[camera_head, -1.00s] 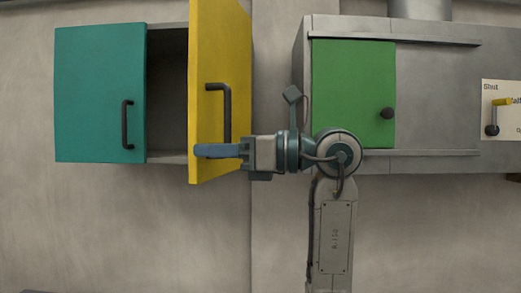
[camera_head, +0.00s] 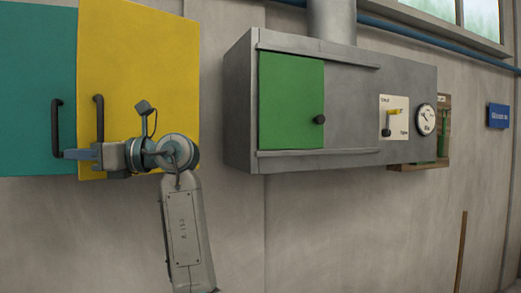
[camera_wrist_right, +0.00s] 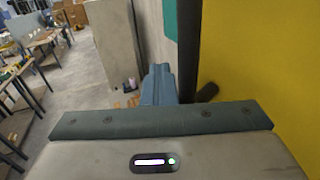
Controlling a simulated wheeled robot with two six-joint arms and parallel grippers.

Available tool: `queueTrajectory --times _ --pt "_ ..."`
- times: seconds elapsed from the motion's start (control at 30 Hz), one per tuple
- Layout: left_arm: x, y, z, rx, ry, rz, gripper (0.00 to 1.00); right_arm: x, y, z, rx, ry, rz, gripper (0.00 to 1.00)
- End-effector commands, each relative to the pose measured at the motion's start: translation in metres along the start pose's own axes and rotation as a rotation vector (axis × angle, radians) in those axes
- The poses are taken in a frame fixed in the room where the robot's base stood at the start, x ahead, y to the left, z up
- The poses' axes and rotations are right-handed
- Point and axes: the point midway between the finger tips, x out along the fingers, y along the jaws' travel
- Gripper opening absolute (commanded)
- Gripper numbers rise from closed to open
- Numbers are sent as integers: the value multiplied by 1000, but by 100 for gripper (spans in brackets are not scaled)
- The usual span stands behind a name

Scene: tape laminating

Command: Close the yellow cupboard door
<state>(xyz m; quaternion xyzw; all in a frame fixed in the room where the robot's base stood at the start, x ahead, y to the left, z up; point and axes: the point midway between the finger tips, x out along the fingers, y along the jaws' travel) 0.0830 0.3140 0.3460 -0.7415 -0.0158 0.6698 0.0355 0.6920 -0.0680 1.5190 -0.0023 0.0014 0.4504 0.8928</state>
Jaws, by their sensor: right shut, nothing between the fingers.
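The yellow cupboard door (camera_head: 145,70) is at the left in the head view, its face nearly flush beside the teal door (camera_head: 35,110). No dark interior shows between them. Its black handle (camera_head: 98,110) is at its left edge. My right gripper (camera_head: 68,154) is shut and empty, in front of the door's lower left corner, pointing left just below the handle. In the right wrist view the shut fingers (camera_wrist_right: 158,85) are beside the yellow door (camera_wrist_right: 265,60) and a dark handle (camera_wrist_right: 190,50). Whether they touch the door is unclear. My left gripper is not in view.
A grey metal box with a green door (camera_head: 290,100) and a gauge (camera_head: 426,118) is on the wall to the right. A brown post (camera_head: 461,250) stands at lower right. The wrist view shows tables (camera_wrist_right: 35,50) farther off.

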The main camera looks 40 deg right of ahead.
Motion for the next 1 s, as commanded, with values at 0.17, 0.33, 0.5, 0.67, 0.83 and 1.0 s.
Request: queueTrajectory --times 0.17,0.33,0.5,0.67,0.83,1.0 --pt "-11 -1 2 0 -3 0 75 27 -26 2 3 2 8 0" --pt "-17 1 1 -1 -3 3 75 42 -43 2 1 0 11 0" --pt "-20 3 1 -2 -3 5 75 51 -53 1 1 -1 12 0" --pt "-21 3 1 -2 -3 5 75 54 -58 1 0 -2 11 0" --pt "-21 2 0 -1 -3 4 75 55 -59 0 -1 -1 12 0" --pt "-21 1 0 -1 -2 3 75 55 -59 1 0 -1 12 0"
